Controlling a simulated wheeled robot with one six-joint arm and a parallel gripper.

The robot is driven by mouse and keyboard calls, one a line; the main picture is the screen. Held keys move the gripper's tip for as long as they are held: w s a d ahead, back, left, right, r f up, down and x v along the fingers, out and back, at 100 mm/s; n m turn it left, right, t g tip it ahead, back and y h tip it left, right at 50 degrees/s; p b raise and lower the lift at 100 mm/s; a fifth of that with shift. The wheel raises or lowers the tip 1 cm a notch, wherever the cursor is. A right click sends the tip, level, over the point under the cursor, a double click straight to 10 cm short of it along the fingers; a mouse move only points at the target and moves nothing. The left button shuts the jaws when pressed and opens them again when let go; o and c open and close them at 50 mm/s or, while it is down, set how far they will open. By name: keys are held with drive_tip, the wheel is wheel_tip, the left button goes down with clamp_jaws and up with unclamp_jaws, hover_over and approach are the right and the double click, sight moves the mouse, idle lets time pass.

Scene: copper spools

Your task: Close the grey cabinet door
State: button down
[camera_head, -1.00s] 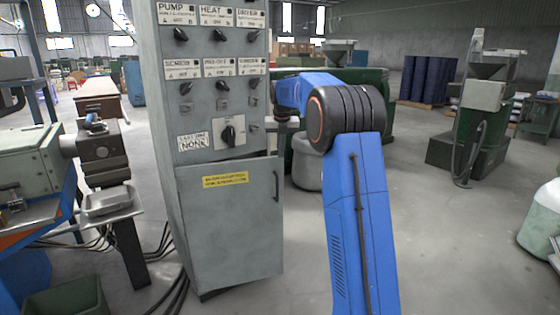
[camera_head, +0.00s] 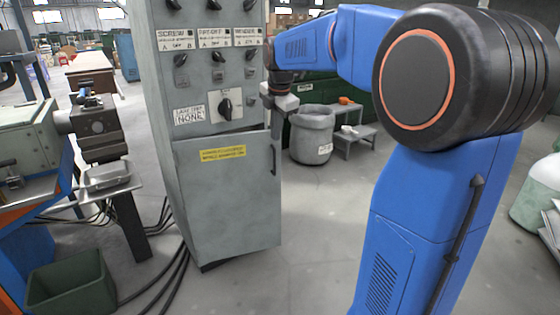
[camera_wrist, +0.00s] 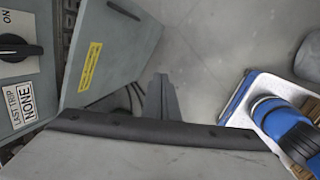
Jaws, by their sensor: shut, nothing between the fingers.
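The grey cabinet door (camera_head: 228,200) carries a yellow label and a dark handle at its right edge. It stands ajar, its top edge tilted out from the cabinet (camera_head: 205,20). The wrist view also shows the door (camera_wrist: 125,55), angled away from the control panel with a dark gap behind it. My gripper (camera_head: 275,125) is at the door's upper right corner in the head view, pointing down. Its dark fingers (camera_wrist: 162,85) are shut and empty in the wrist view, to the right of the door. I cannot tell whether they touch it.
A grey bin (camera_head: 312,138) and a small step stool (camera_head: 352,138) stand behind right of the cabinet. A machine (camera_head: 95,125) stands at left, with a green crate (camera_head: 70,285) and black cables on the floor. Floor before the door is clear.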

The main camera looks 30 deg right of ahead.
drive_tip(key=s+a+f+m, duration=0.3)
drive_tip(key=s+m, duration=0.1)
drive_tip(key=s, duration=0.4)
drive_tip(key=s+a+f+m+t, duration=0.1)
drive_tip(key=s+a+f+m, duration=0.1)
drive_tip(key=s+m, duration=0.4)
drive_tip(key=s+a+f+m, duration=0.3)
drive_tip(key=s, duration=0.6)
drive_tip(key=n+t+h, duration=0.2)
drive_tip(key=n+t, duration=0.7)
drive_tip(key=t, duration=0.4)
approach(278, 156)
drive_tip(key=w, duration=0.6)
drive_tip(key=shift+w+d, duration=0.2)
drive_tip(key=shift+d, duration=0.2)
